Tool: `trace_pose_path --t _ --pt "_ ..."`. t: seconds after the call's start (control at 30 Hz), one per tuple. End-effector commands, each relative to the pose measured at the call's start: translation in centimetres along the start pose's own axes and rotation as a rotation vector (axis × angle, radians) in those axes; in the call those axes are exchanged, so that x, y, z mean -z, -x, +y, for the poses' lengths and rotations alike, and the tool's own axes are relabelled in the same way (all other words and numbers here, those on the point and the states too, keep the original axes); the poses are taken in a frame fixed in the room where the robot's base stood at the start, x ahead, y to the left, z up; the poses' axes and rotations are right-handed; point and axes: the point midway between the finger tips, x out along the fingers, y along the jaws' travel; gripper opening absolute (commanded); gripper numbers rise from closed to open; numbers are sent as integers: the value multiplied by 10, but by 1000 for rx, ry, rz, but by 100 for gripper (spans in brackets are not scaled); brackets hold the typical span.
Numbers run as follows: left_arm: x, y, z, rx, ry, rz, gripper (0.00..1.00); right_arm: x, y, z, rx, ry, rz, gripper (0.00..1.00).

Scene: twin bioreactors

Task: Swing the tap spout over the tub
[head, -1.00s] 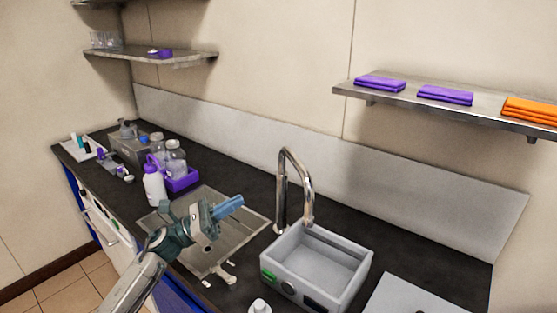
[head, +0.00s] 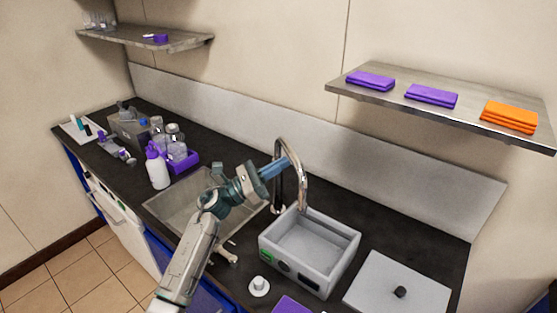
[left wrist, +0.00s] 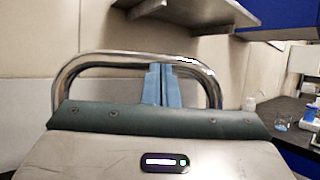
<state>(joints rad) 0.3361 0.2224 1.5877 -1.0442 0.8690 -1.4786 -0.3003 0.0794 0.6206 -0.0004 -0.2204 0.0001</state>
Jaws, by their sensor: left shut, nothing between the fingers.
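The chrome tap spout (head: 302,182) is a tall arch that rises behind the sink and bends down to the right. Its outlet end hangs at the back left corner of the grey tub (head: 349,262); I cannot tell if it is inside the rim. My left gripper (head: 274,169), with blue fingers, is shut and empty. It lies at the left of the spout arch, overlapping it in the picture; contact is unclear. My right gripper is not seen.
The sink (head: 160,206) lies left of the tub, partly under my left arm. A grey lid (head: 372,285) with a black knob lies right of the tub. A white bottle (head: 157,170) and a purple rack (head: 186,160) stand beyond the sink. Shelves hang above.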

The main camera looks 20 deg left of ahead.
Motion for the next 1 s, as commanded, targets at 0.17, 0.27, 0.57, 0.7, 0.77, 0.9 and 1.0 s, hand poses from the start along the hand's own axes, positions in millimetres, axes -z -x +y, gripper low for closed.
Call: trace_pose_path --t 0.17,0.27,0.57,0.7,0.77,0.9,1.0 --pt "1 -1 0 0 0 0 0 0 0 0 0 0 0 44" --pt "0 -1 0 0 0 0 0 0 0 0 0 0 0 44" --pt "9 -12 -5 -94 -45 -4 0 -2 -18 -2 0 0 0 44" --pt "9 -18 -5 -135 -65 -2 0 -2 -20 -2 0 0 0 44" --pt "9 -19 -5 -140 -68 -1 0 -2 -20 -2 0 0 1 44" --pt "8 -19 -5 -140 -68 -1 0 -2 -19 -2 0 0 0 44" --pt "8 -19 -4 -139 -68 -2 0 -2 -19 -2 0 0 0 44"
